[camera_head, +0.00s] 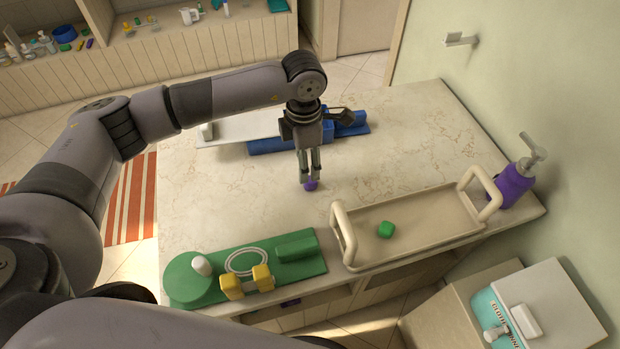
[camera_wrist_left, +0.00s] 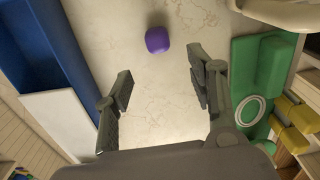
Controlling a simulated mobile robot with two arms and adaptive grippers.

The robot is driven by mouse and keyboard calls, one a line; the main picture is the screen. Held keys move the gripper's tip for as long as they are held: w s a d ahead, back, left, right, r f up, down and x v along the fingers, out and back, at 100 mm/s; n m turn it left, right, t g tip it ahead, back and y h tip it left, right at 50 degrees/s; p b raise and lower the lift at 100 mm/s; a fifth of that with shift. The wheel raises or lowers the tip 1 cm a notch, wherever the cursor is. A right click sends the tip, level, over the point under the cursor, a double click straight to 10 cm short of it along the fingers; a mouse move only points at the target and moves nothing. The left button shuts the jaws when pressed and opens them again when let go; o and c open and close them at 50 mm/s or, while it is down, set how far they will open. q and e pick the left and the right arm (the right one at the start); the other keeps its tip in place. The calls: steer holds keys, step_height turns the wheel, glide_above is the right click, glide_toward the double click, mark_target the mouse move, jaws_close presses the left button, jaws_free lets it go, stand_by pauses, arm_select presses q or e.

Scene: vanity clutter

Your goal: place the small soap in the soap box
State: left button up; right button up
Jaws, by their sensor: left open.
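A small purple block (camera_head: 311,186), likely the small soap, lies on the marble counter; it also shows in the left wrist view (camera_wrist_left: 158,40). My left gripper (camera_head: 309,170) points down just above it. In the left wrist view its fingers (camera_wrist_left: 158,85) are apart and empty, with the purple block beyond the fingertips. I cannot tell which container is the soap box. My right gripper is not in view.
A blue holder (camera_head: 275,146) with a white panel (camera_head: 245,127) lies behind my left gripper. A green board (camera_head: 205,283) with yellow blocks (camera_head: 247,283) lies at the front left. A purple pump bottle (camera_head: 512,185) stands at the right. The counter's middle is mostly clear.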

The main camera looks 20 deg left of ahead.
mark_target(310, 183)
arm_select(q)
step_height(310, 183, down, 3)
step_height(310, 183, down, 5)
steer(key=shift+w+d+r+p, duration=0.1)
steer(key=shift+d+p, duration=0.05)
steer(key=shift+p, duration=1.05)
steer(key=shift+f, duration=0.25)
steer(key=shift+c, duration=0.4)
jaws_close()
